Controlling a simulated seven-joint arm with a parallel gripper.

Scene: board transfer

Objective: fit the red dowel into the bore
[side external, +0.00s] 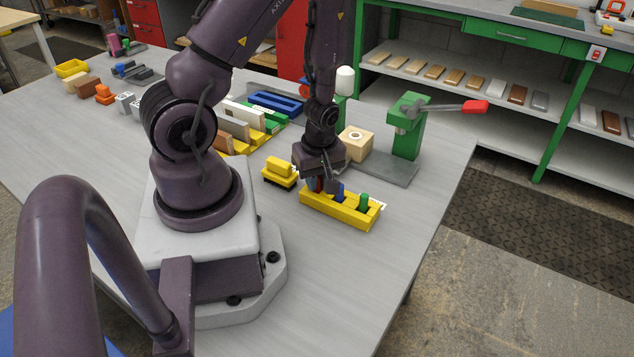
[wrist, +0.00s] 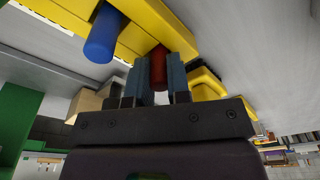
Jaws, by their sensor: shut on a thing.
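The red dowel (wrist: 158,66) is between the two fingers of my gripper (wrist: 160,72) in the wrist view. My gripper is shut on it. The dowel's far end meets the yellow rack (wrist: 180,22) and appears to be still in its slot. In the side external view my gripper (side external: 322,186) is low over the left end of the yellow rack (side external: 338,211), and a little red shows beside a finger. A light wooden block (side external: 356,146) with a round bore in its top stands behind the rack.
A blue dowel (side external: 340,191) and a green dowel (side external: 363,202) stand in the same rack, right of my gripper. A green press (side external: 408,130) with a red-handled lever stands beside the wooden block. The table's front is clear.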

